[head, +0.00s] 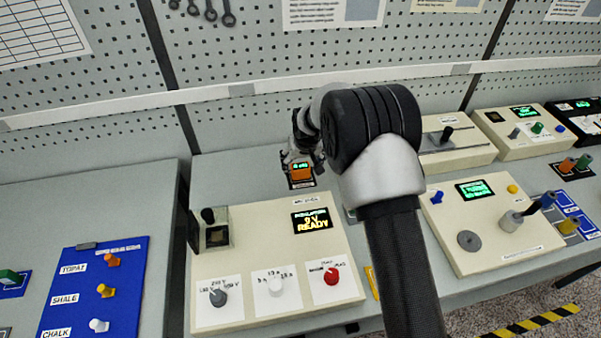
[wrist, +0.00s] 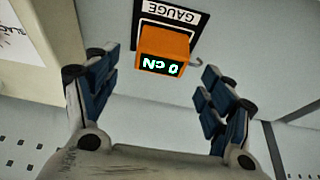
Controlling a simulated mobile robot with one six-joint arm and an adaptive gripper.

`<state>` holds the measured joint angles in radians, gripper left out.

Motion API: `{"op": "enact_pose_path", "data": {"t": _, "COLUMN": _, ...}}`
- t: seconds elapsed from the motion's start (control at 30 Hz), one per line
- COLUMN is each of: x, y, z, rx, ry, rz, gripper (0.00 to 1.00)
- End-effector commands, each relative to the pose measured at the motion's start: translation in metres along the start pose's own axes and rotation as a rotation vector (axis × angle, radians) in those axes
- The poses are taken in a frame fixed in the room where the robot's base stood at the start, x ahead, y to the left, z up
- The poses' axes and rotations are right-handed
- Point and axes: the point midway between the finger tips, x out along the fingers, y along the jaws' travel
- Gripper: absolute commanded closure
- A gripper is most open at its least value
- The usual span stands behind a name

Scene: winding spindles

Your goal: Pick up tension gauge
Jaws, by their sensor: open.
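The tension gauge (head: 301,169) is a small orange box with a green-lit display and sits on a dark pad on the bench in the head view. In the wrist view the gauge (wrist: 163,48) shows "0 CN" upside down, with a small hook at its side. It lies on a black-edged pad labelled GAUGE (wrist: 188,14). My gripper (wrist: 150,92) is open, its two dark-padded fingers apart, with the gauge just beyond and between the fingertips. It does not appear to touch the gauge. In the head view my gripper (head: 303,157) is at the gauge, partly hidden by my arm.
A cream panel with knobs and a READY display (head: 270,240) stands in front of the gauge. Another cream unit (head: 490,235) is to the right. A blue board (head: 90,290) with coloured pegs lies left. A pegboard wall (head: 110,60) rises behind.

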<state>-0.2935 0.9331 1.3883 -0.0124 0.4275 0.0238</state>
Motion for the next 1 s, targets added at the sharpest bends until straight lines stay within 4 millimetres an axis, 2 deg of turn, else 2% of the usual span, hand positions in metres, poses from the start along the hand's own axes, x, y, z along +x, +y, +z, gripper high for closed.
{"op": "enact_pose_path", "data": {"t": 0.43, "x": 0.051, "y": -0.001, "z": 0.007, "rx": 0.0, "ry": -0.001, "rz": 0.0, "gripper": 0.25}}
{"op": "enact_pose_path", "data": {"t": 0.7, "x": 0.053, "y": -0.001, "z": 0.006, "rx": 0.0, "ry": 0.0, "rz": 0.0, "gripper": 0.25}}
{"op": "enact_pose_path", "data": {"t": 1.0, "x": 0.053, "y": -0.001, "z": 0.006, "rx": 0.0, "ry": 0.0, "rz": 0.0, "gripper": 0.44}}
